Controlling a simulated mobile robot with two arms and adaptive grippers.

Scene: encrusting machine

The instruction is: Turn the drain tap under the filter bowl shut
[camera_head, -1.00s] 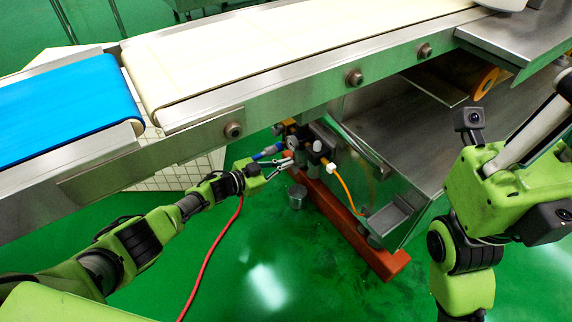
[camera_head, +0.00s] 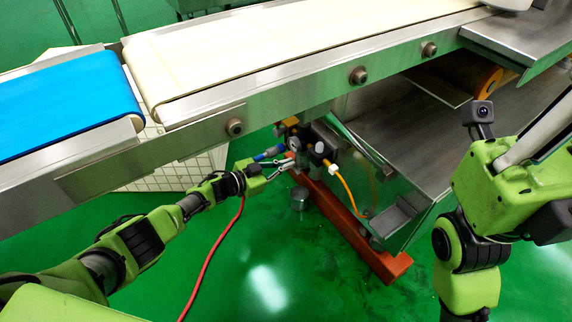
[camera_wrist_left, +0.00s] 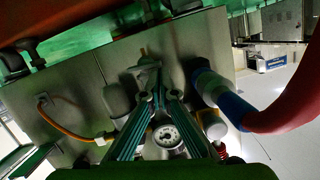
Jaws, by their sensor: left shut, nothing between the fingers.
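My left gripper (camera_head: 289,163) is at the air filter unit (camera_head: 318,150) under the conveyor, with its tips close to the unit's lower parts. In the left wrist view the two fingers (camera_wrist_left: 151,92) run together at the tips, shut with nothing seen between them. A pale small fitting (camera_wrist_left: 147,66), perhaps the drain tap, shows just beyond the tips; I cannot tell whether they touch it. A grey rounded bowl (camera_wrist_left: 118,100) is left of the fingers. The tap's handle position cannot be made out. My right arm is at the right; its gripper is out of view.
A round gauge (camera_wrist_left: 167,137) sits between the finger bases. A blue fitting with a thick red hose (camera_wrist_left: 285,112) is close on the right. An orange tube (camera_head: 347,190) runs down the machine's side. The red-orange floor beam (camera_head: 345,222) and conveyor frame (camera_head: 300,105) bound the space.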

